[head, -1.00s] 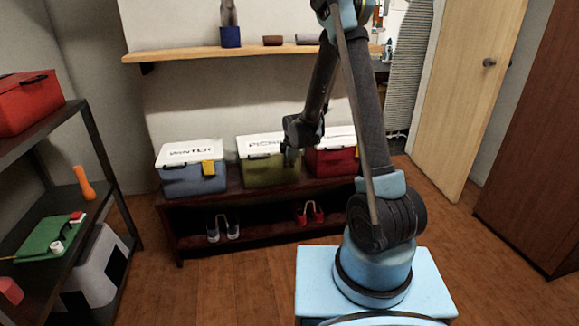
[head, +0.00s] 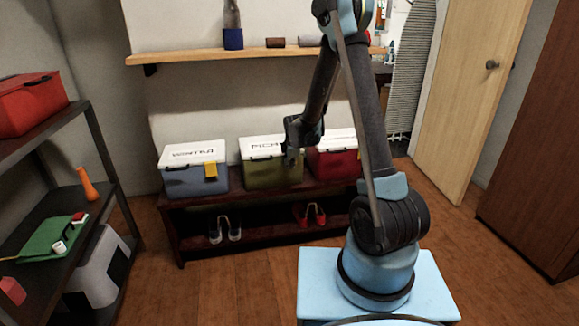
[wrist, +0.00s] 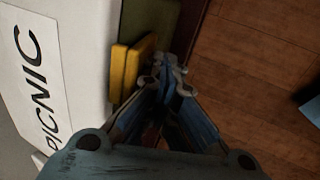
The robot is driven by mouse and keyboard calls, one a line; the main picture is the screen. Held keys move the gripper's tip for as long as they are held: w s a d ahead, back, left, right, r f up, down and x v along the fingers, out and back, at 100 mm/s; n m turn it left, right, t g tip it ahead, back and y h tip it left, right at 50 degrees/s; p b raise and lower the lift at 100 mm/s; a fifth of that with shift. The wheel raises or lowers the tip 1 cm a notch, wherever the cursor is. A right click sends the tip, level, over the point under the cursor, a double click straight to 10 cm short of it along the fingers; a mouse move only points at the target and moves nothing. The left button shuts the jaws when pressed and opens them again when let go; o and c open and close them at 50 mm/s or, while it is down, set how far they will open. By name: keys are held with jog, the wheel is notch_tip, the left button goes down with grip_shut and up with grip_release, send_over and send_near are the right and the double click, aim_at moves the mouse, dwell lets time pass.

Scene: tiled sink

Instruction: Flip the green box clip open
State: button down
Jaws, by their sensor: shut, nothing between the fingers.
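The green box (head: 272,174) stands on the dark bench in the middle of three boxes, with a white lid (head: 262,146) marked PICNIC. In the wrist view the lid (wrist: 62,60) lies at left, and the box's yellow clip (wrist: 130,68) sits along its front edge. My gripper (head: 291,160) is in front of the box's right part and hides its clip in the head view. In the wrist view my gripper (wrist: 168,72) is shut and empty, with its fingertips close to the right side of the clip. I cannot tell whether they touch.
A blue box (head: 195,180) with a yellow clip stands to the left, and a red box (head: 335,163) to the right. Shoes sit on the bench's lower shelf (head: 265,237). A wooden wall shelf (head: 190,57) runs above. A dark rack (head: 105,165) stands at left.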

jog(key=shift+r, duration=0.8)
jog(key=s+d+r, duration=0.2)
jog(key=s+r, duration=0.5)
jog(key=r, duration=0.2)
jog(key=shift+s, duration=0.2)
dwell(0.4)
jog(key=shift+d+r, duration=0.1)
jog(key=shift+d, duration=0.1)
